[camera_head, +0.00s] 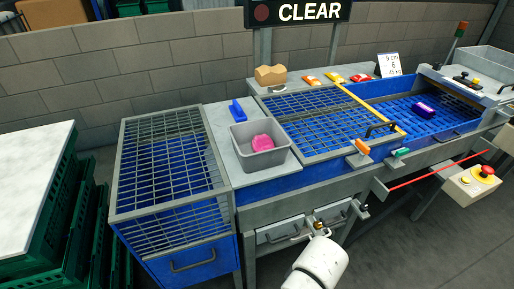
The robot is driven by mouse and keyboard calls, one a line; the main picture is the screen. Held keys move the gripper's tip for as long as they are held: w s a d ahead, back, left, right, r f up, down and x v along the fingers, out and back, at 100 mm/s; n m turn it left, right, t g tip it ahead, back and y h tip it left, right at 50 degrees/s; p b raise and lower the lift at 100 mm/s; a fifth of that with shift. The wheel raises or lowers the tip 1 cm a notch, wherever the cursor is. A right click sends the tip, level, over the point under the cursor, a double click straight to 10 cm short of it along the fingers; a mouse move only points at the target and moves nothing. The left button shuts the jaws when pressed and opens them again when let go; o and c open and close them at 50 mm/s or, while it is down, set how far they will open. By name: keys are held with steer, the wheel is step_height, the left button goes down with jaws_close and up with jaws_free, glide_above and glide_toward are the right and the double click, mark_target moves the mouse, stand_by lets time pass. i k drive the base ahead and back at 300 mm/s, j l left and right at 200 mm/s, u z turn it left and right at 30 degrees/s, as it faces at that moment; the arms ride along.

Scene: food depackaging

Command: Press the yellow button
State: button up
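A light-coloured control box (473,188) is mounted at the right, on the front of the machine. It carries a red mushroom button on a yellow base (486,173) and a small yellowish spot (465,180), too small to identify surely. A second small panel (466,82) farther back has dark knobs and a small yellow button-like spot (476,81). My gripper (319,230) is at the bottom centre, at the end of my white arm, in front of the drawers. It is left of and well apart from both panels. Its fingers are not clear, and nothing is seen held.
A red bar (437,170) runs at the machine's front, left of the control box. A grey bin (262,158) holds a pink item. A blue wire-topped unit (172,170) and green crates (60,225) stand left. Open floor shows at the lower right.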

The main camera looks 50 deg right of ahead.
mark_target(465, 180)
steer(key=z, duration=2.7)
